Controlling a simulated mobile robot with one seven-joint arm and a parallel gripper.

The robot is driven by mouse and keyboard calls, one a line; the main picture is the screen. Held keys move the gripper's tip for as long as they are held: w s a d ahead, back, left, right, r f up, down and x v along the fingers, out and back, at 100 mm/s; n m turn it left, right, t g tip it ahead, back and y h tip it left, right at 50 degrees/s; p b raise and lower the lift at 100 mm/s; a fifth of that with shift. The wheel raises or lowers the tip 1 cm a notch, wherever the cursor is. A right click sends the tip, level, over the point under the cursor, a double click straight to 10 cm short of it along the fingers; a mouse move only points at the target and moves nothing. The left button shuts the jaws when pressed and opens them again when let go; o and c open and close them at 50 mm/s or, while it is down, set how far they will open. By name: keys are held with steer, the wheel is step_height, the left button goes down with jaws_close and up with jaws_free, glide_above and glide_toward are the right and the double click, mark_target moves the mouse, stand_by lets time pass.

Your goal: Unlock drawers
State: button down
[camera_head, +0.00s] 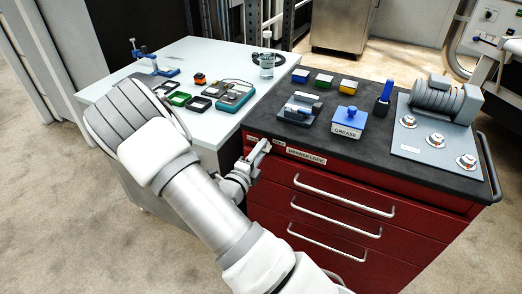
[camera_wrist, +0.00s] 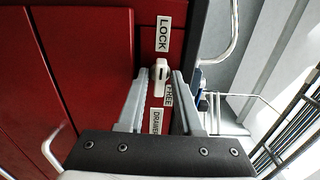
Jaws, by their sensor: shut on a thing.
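In the wrist view, a pale lock knob (camera_wrist: 162,66) with a dark slot sits between the "LOCK" label (camera_wrist: 163,34) and the partly hidden "FREE" label (camera_wrist: 169,94). My gripper (camera_head: 264,147) is at the upper left of the cabinet front. In the wrist view, my gripper (camera_wrist: 160,76) has one finger on each side of the knob and is shut on it. The exact knob setting is hard to tell.
On the cabinet's dark top stand a blue-lidded grease box (camera_head: 348,122), small colored boxes and a grey roller machine (camera_head: 438,108). A white table (camera_head: 130,95) with trays and tools adjoins at left. Bare floor is in front.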

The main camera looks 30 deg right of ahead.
steer(key=shift+f+m, duration=0.1)
steer(key=shift+m, duration=8.7)
steer(key=c, duration=0.9)
jaws_free()
steer(key=shift+o, duration=0.2)
steer(key=shift+s+a, duration=0.1)
steer(key=shift+a, duration=0.05)
